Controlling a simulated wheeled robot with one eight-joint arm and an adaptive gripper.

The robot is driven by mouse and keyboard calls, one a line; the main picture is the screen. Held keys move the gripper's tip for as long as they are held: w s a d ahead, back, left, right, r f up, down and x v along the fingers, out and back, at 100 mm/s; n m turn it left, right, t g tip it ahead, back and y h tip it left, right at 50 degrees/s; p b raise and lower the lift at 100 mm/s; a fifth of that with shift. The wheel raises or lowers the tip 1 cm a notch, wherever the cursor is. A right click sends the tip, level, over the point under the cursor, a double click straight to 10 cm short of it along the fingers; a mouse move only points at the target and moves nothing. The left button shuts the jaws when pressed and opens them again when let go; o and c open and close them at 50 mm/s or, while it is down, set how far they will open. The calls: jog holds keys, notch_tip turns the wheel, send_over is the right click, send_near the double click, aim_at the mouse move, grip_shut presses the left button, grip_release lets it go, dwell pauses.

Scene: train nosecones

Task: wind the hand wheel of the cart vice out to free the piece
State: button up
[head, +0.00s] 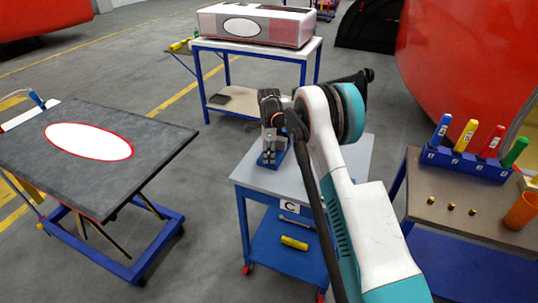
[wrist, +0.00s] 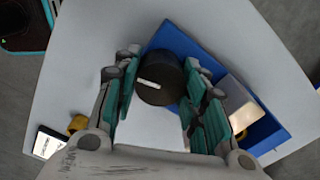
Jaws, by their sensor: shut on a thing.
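The hand wheel (wrist: 158,82) is a round black knob with a white mark, seen from above in the wrist view. My gripper (wrist: 160,64) is shut on it, with green-padded fingers on its left and right sides. The blue cart vice (wrist: 190,42) lies under and around the wheel, and a pale metal block (wrist: 240,112) shows at its right part. In the head view, my gripper (head: 272,133) reaches down over the vice (head: 270,160) on the cart top. I cannot clearly make out the piece, and my arm hides part of the vice.
The cart (head: 250,180) marked C has a lower blue shelf with a yellow tool (head: 294,243). Floor is free between left table and cart.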

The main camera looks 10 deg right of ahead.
jog(key=n+b, duration=0.1)
jog(key=n, duration=0.6)
jog(key=n+b, duration=0.1)
jog(key=n, duration=0.5)
jog(key=shift+n, duration=0.4)
jog(key=n, duration=0.7)
jog(key=shift+w+b, duration=0.1)
jog(key=shift+b, duration=0.3)
jog(key=n, duration=0.6)
jog(key=shift+r+n, duration=0.15)
jog(key=shift+n, duration=0.15)
jog(key=shift+a, duration=0.1)
jog(key=shift+a, duration=0.1)
jog(key=o, duration=1.1)
jog(key=shift+a, duration=0.1)
jog(key=shift+c, duration=0.2)
